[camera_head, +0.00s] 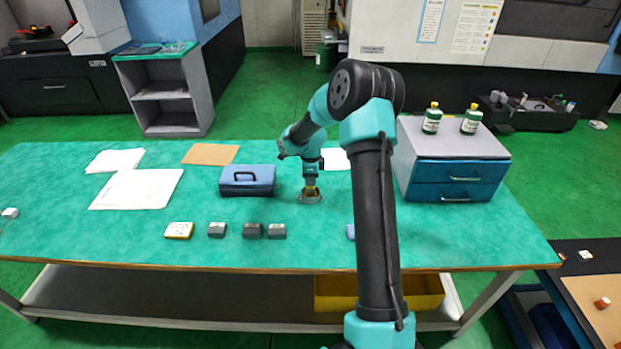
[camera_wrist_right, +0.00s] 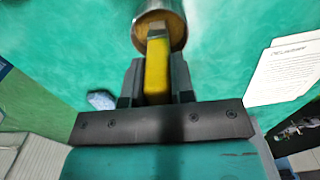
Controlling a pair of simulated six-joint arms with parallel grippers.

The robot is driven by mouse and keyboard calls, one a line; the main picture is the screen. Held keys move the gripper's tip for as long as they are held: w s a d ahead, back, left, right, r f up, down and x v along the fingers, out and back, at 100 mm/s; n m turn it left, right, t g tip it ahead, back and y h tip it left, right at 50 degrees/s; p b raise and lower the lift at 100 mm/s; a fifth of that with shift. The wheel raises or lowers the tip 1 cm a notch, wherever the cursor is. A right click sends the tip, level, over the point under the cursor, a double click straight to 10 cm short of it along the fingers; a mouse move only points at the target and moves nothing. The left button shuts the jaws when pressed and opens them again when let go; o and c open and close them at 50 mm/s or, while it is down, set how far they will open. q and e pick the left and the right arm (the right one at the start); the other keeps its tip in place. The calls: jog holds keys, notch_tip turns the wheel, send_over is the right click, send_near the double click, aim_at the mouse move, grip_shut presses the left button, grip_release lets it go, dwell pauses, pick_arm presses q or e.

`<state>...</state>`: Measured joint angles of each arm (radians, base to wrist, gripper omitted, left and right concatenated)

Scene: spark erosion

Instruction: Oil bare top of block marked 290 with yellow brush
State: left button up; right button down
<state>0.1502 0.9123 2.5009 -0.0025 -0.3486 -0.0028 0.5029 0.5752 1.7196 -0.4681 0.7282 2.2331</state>
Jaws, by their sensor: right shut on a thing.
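My right gripper (camera_head: 311,186) points down over the middle of the green table. In the right wrist view it (camera_wrist_right: 156,82) is shut on the yellow brush (camera_wrist_right: 157,66), whose far end reaches to a round metal pot (camera_wrist_right: 172,18). The pot (camera_head: 309,198) stands on the table in the head view; its inside cannot be made out. Near the front edge lie three dark grey blocks (camera_head: 217,229) (camera_head: 252,230) (camera_head: 277,231) and a yellow-sided, white-topped block (camera_head: 178,230). Their markings are too small to read, so I cannot tell which is 290. My left gripper is not in view.
A blue box (camera_head: 247,180) with a dark handle stands left of the pot. A drawer cabinet (camera_head: 456,160) with two green bottles stands at the right. Papers (camera_head: 137,189) lie at the left. A small pale-blue thing (camera_head: 350,231) is partly behind my right arm.

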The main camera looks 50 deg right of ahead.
jog(key=shift+f, duration=0.5)
dwell(1.4)
jog(key=shift+r, duration=0.1)
jog(key=shift+r, duration=3.5)
jog(key=shift+a, duration=0.15)
